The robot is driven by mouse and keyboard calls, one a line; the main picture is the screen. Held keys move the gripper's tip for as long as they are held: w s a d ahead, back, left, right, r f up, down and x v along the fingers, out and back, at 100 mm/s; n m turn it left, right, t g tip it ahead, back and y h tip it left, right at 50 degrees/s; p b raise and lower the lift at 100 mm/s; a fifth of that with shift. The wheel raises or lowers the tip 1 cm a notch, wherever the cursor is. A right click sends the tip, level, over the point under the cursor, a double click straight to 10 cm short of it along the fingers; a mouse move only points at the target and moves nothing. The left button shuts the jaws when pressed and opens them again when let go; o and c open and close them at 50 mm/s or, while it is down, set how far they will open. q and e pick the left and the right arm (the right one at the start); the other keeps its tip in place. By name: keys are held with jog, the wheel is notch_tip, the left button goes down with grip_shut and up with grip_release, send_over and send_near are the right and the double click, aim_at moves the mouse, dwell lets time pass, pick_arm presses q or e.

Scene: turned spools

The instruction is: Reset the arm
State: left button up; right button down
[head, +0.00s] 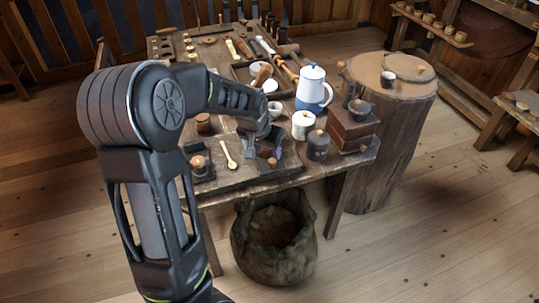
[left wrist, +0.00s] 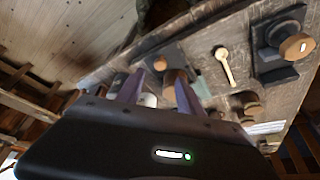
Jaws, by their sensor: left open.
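My left arm reaches in from the left of the head view. Its gripper (head: 266,150) is over the front part of the wooden table (head: 245,185), pointing down. In the left wrist view the gripper (left wrist: 160,82) is open, with its two fingers apart. A small turned wooden spool (left wrist: 175,78) with a round end shows between the fingers there; I cannot tell whether they touch it. Its round end also shows by the fingertips in the head view (head: 272,162). My right gripper is not in view.
A wooden spoon (head: 228,155) and a dark block with a round wooden knob (head: 198,162) lie left of the gripper. A white mug (head: 303,125), grey lidded jar (head: 318,145), blue-white pot (head: 312,88) and coffee grinder (head: 352,128) stand to the right. A sack (head: 305,245) is below.

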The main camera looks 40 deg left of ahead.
pick_arm(q)
jog(key=shift+s+r, duration=0.1)
jog(key=shift+r, duration=0.15)
dwell(0.4)
jog(key=d+f+t+h, duration=0.1)
jog(key=d+f+h, duration=0.1)
jog(key=d+f, duration=1.3)
jog(key=s+d+f+g+h, duration=0.1)
jog(key=s+d+f+g, duration=0.1)
jog(key=s+d+f, duration=0.4)
jog(key=s+d+f+g+h, duration=0.2)
jog(key=s+d+f, duration=0.4)
jog(key=s+d, duration=0.5)
jog(key=s+g, duration=0.1)
jog(key=s, duration=0.5)
jog(key=shift+s+d+f, duration=0.2)
jog(key=shift+s+d, duration=0.15)
jog(key=shift+s, duration=0.05)
